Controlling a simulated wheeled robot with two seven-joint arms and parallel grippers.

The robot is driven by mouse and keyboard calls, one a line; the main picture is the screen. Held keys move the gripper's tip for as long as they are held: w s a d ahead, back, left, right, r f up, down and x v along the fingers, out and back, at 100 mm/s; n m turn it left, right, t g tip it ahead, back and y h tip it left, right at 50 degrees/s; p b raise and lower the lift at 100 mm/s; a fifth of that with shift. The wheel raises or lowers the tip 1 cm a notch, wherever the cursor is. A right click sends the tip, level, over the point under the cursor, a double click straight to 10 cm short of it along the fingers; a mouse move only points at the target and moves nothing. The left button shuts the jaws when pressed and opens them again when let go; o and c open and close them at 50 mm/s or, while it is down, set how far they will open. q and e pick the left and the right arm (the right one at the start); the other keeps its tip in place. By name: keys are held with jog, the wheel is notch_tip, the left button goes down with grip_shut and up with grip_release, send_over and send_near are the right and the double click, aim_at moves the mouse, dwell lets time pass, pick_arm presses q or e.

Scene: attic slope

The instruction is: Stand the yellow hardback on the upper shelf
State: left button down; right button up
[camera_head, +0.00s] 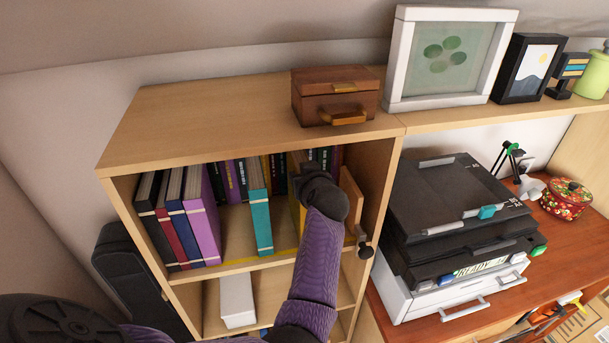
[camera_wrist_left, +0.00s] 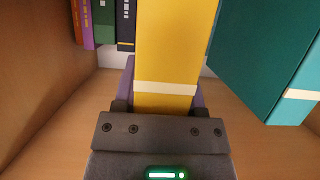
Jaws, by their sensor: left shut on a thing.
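The yellow hardback (camera_wrist_left: 170,50) is between my left gripper's fingers (camera_wrist_left: 166,100) in the left wrist view, spine towards me with a cream band. In the head view only a thin strip of the yellow hardback (camera_head: 295,212) shows beside my left gripper (camera_head: 318,185), which reaches into the upper shelf (camera_head: 236,222). The gripper is shut on the book, which looks upright. A teal book (camera_head: 259,222) leans left of it in the head view, with a gap between. My arm hides most of the hardback; whether its bottom touches the shelf is unclear.
Black, red, blue and purple books (camera_head: 203,215) stand at the shelf's left; darker ones line the back. A wooden piece (camera_head: 352,200) stands close right of my gripper. A wooden box (camera_head: 335,95) sits on top. A white box (camera_head: 237,300) is on the lower shelf.

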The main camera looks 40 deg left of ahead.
pick_arm(q)
jog(key=shift+f+b, duration=0.15)
jog(key=shift+b, duration=0.15)
jog(key=shift+c, duration=1.2)
grip_release()
jog(key=shift+o, duration=0.8)
jog(key=shift+f, duration=0.1)
